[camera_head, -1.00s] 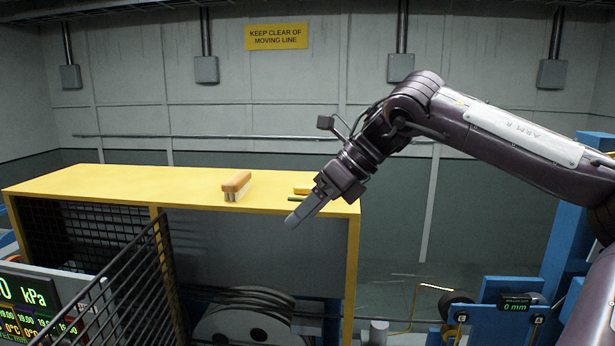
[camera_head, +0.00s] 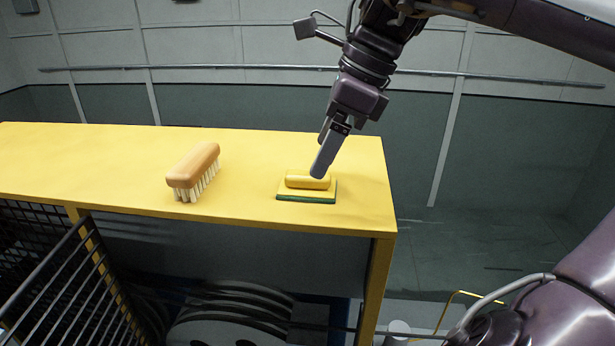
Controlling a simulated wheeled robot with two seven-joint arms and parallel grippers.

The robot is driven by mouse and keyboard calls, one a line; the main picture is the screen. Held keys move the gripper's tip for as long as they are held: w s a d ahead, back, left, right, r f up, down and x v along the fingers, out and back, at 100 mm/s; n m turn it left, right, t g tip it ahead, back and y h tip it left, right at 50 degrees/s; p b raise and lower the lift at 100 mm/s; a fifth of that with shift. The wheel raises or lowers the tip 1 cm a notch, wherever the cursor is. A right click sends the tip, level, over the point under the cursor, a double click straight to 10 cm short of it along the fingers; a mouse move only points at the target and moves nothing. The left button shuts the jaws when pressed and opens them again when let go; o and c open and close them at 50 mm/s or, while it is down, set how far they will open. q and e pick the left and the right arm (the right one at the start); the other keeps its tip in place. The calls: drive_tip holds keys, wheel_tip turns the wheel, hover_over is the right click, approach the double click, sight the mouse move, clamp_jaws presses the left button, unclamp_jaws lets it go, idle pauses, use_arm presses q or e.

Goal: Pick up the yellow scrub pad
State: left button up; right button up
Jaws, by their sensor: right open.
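The yellow scrub pad (camera_head: 296,189) lies flat on the yellow cabinet top, near its front right corner. It has a yellow grip on top and a dark green underside edge. My right gripper (camera_head: 322,162) points down over the right end of the pad and is open, with nothing seen between its fingers. One finger partly covers the pad's grip. I cannot tell whether the fingertip touches it. My left gripper is not in view.
A wooden brush (camera_head: 194,172) with pale bristles stands left of the pad on the yellow cabinet top (camera_head: 100,160). A dark mesh guard (camera_head: 75,290) rises at the front left. Cable drums (camera_head: 235,315) sit below the top. The top's left part is clear.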

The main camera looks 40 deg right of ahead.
sight(308, 182)
drive_tip(key=shift+w+a+f, duration=0.1)
drive_tip(key=shift+a+f, duration=0.15)
drive_tip(key=shift+f, duration=0.15)
drive_tip(key=p+x, duration=0.1)
drive_tip(key=x, duration=0.2)
drive_tip(key=shift+w+f+p, duration=0.2)
drive_tip(key=shift+f+p, duration=0.1)
drive_tip(key=shift+p, duration=0.1)
drive_tip(key=shift+w+f, duration=0.15)
drive_tip(key=shift+f, duration=0.35)
drive_tip(key=shift+a, duration=0.1)
drive_tip(key=shift+c, duration=1.3)
drive_tip(key=c, duration=0.8)
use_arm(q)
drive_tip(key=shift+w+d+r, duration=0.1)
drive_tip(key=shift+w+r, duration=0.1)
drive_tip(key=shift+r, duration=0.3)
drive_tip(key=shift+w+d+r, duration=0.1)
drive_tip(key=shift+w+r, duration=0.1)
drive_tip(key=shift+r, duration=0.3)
